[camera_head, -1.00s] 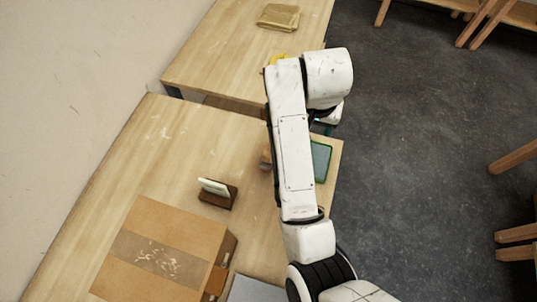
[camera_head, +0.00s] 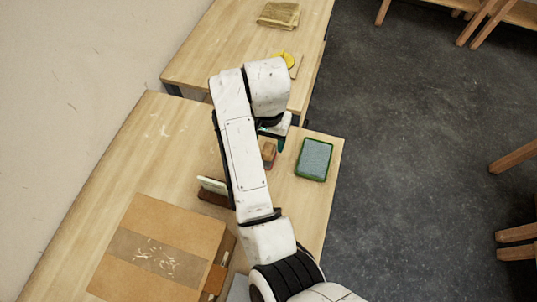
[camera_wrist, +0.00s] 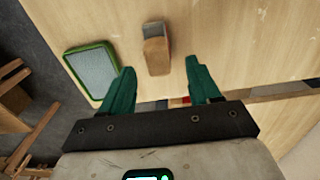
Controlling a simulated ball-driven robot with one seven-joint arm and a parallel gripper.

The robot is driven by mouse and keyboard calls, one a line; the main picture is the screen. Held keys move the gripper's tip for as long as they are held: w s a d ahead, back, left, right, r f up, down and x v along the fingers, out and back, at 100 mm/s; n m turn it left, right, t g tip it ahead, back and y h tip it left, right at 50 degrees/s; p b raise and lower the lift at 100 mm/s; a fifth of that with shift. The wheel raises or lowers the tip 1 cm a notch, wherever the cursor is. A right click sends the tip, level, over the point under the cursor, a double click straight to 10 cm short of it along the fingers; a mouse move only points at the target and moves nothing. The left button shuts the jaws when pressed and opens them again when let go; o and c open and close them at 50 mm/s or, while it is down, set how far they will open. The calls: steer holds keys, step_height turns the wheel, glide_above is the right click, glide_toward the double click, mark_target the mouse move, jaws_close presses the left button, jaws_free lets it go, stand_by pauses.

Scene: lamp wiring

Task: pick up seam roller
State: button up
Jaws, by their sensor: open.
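A short brown wooden piece with a grey side (camera_wrist: 156,52) lies on the near table; it may be the seam roller, but I cannot make out a roller wheel. In the head view the brown piece (camera_head: 269,150) shows just right of my arm, partly hidden by it. My gripper (camera_wrist: 160,66) is open and empty, its two green fingers pointing toward the brown piece, which appears just ahead of the gap between them. In the head view my gripper (camera_head: 276,135) is mostly hidden by my arm and sits near the brown piece.
A green-rimmed tray with a grey face (camera_head: 314,159) lies to the right, near the table edge. A dark holder (camera_head: 212,198) with a pale card stands left of my arm. A cardboard box (camera_head: 160,248) is at lower left. A yellow item (camera_head: 286,59) lies on the far table.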

step_height(320, 180, down, 5)
steer(key=b, duration=0.4)
steer(key=shift+s+b, duration=0.15)
steer(key=shift+b, duration=0.2)
steer(key=shift+r, duration=0.1)
steer(key=c, duration=1.1)
steer(key=shift+r, duration=0.1)
